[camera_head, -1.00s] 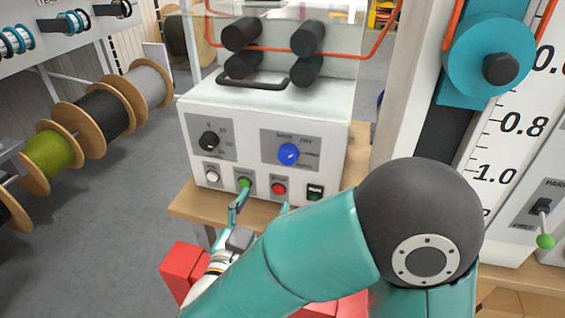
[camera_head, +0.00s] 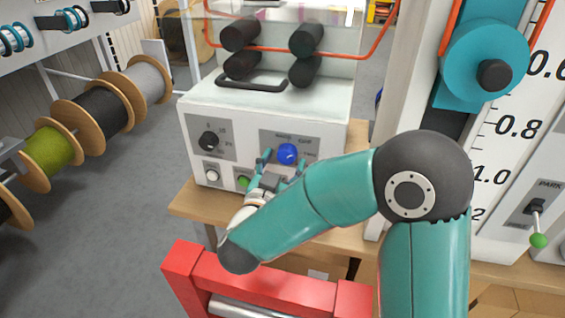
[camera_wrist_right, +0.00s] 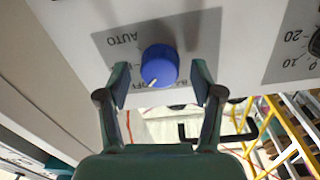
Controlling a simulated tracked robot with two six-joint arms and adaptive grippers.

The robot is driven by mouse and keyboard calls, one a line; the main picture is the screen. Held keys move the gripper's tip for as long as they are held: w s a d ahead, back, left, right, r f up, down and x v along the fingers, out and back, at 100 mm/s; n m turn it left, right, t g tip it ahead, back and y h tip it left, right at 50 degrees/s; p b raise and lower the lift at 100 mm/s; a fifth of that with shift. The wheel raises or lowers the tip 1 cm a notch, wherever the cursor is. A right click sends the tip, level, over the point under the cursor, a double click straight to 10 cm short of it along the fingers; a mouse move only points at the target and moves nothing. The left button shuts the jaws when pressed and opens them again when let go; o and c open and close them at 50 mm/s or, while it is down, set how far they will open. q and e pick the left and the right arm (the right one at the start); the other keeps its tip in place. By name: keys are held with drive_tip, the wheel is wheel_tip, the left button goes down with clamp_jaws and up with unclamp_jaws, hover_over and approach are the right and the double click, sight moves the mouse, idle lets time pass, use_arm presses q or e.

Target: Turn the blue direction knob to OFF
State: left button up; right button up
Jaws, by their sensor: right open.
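The blue knob (camera_head: 287,154) sits on a grey label plate on the front of a white machine. It also shows in the right wrist view (camera_wrist_right: 159,66), where its white mark points down and slightly left toward the lower lettering. That lettering is partly hidden, and I cannot tell exactly which label the mark meets. "AUTO" shows at upper left, upside down. My right gripper (camera_head: 281,166) is at the panel, just below the knob in the head view. In the wrist view the open gripper's fingers (camera_wrist_right: 162,86) flank the knob, with visible gaps on both sides. My left gripper is not in view.
A black knob (camera_head: 209,140) is left of the blue one. A white button (camera_head: 211,174) and a green button (camera_head: 243,182) lie below; the other controls are hidden behind my right arm. A black handle (camera_head: 250,83) and rollers are above. Cable reels (camera_head: 101,111) stand at left.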

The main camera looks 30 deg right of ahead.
drive_tip(key=shift+c, duration=0.3)
drive_tip(key=c, duration=1)
drive_tip(key=shift+c, duration=0.4)
drive_tip(key=shift+n, duration=0.3)
drive_tip(key=o, duration=1.1)
drive_tip(key=shift+o, duration=0.2)
drive_tip(key=shift+a, duration=0.15)
drive_tip(key=v, duration=1.1)
drive_tip(key=shift+s+a, duration=0.25)
drive_tip(key=shift+s, duration=0.1)
drive_tip(key=shift+f, duration=0.1)
